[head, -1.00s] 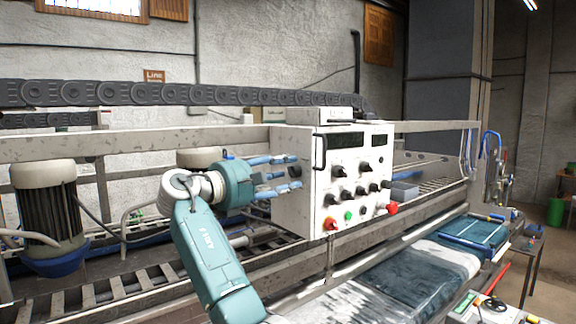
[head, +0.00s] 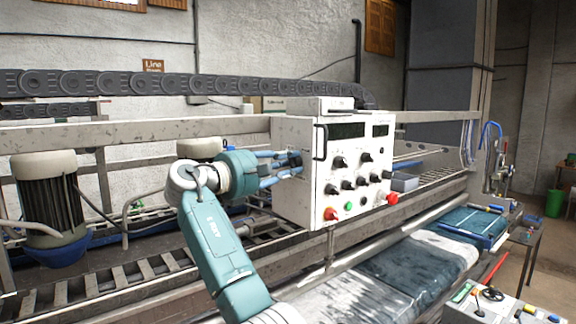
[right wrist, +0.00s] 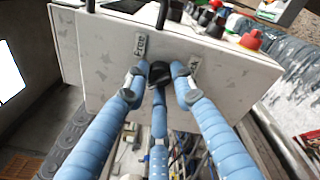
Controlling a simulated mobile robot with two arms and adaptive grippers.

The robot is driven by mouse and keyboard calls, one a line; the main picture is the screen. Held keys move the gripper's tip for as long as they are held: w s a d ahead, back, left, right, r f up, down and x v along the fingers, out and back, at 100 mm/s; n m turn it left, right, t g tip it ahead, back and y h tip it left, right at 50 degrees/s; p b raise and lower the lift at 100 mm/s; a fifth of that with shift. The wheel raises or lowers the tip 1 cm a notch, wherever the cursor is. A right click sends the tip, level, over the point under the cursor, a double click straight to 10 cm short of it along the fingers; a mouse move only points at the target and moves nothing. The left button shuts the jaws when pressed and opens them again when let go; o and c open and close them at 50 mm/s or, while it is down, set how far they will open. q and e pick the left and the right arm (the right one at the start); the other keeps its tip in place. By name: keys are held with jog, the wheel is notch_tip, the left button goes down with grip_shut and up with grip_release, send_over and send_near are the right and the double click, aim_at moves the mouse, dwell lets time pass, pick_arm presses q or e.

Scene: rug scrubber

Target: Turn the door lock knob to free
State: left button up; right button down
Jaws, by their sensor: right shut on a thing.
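The door lock knob (right wrist: 180,70) is a small black knob on the side face of the white control box (head: 294,198). In the right wrist view, a "Free" label (right wrist: 140,44) sits to the left of the knob and a second label (right wrist: 194,66), hard to read, to its right. My right gripper (head: 292,161) reaches the box's left side. Its blue fingers are shut on the knob, which also shows in the right wrist view between the fingertips (right wrist: 163,76). The fingers hide part of the knob, so its exact pointing direction is hard to tell. My left gripper is not in view.
The box front carries several black knobs, a red button (head: 330,213), a green button (head: 348,206) and a dark handle (head: 320,142). A rail (head: 130,136) and a black cable chain (head: 180,83) run behind. A motor (head: 48,200) stands at the left.

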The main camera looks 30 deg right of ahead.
jog(key=shift+f+m, duration=0.1)
jog(key=shift+m, duration=0.2)
jog(key=m+b, duration=0.1)
jog(key=m, duration=0.5)
jog(key=m+h+b, duration=0.1)
jog(key=m+b, duration=0.1)
jog(key=m, duration=0.5)
jog(key=shift+f+m+g, duration=0.1)
jog(key=shift+m+g, duration=0.2)
jog(key=shift+g, duration=0.1)
jog(key=shift+w+m+g+p, duration=0.15)
jog(key=shift+m+g+p, duration=0.25)
jog(key=shift+m, duration=1.8)
jog(key=shift+f, duration=0.1)
jog(key=c, duration=1.5)
grip_release()
jog(key=shift+o, duration=0.2)
